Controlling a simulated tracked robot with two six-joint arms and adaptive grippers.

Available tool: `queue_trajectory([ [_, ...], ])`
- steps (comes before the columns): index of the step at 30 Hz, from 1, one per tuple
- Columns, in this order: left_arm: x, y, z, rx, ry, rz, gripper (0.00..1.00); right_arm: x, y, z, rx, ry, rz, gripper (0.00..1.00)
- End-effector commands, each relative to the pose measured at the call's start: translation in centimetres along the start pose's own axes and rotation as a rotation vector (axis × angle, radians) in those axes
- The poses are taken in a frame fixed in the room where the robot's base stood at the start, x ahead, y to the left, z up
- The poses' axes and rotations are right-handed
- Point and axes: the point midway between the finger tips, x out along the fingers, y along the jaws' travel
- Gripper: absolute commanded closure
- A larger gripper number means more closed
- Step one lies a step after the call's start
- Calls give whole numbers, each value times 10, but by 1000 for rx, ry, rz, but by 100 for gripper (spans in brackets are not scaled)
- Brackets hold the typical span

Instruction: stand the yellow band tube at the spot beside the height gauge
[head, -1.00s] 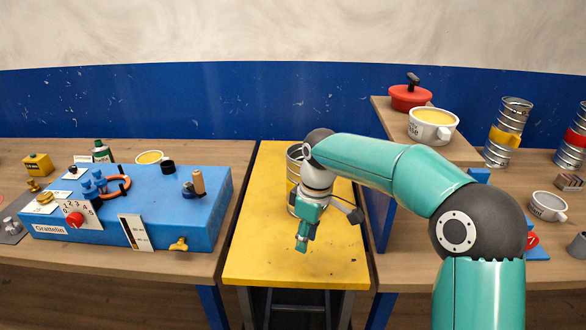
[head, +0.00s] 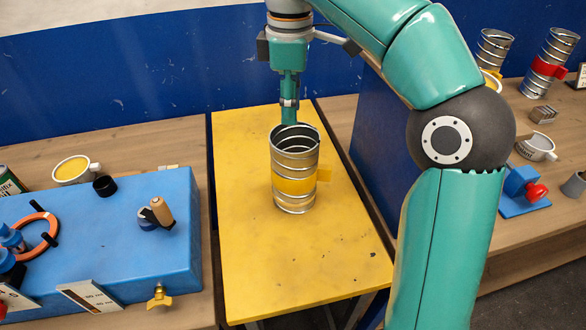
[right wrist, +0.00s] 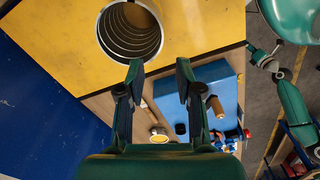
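The yellow band tube (head: 296,186), a ribbed metal tube, stands upright and open-topped on the yellow table (head: 250,262). A yellow tab sticks out at its right. My right gripper (head: 289,112) points down just behind the tube's rim in the head view. In the right wrist view my right gripper (right wrist: 160,72) is open and empty, and the tube's round mouth (right wrist: 130,30) lies beyond the left finger's tip. A white plate with a scale, perhaps the height gauge (head: 90,297), leans on the blue box's front. My left gripper is out of view.
The blue box (head: 110,230) carries a wooden-handled knob (head: 160,212) and an orange ring (head: 38,236). Two similar tubes, one yellow-banded (head: 494,50) and one red-banded (head: 548,68), stand at the back right. The yellow table's front part is clear.

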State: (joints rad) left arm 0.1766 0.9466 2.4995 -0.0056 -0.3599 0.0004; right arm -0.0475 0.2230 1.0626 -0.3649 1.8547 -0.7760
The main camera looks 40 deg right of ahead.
Motion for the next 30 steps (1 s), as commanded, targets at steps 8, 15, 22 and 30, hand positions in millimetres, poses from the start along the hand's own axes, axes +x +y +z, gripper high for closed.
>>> queue_trajectory([
  [8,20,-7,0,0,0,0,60,64,0,4,7,-2,-2,65],
  [15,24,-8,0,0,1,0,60,88,1,4,9,-1,-1,65],
  [22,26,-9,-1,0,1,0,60,106,0,8,11,-1,-1,65],
  [30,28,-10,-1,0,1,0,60,139,-1,11,10,-1,-1,65],
])
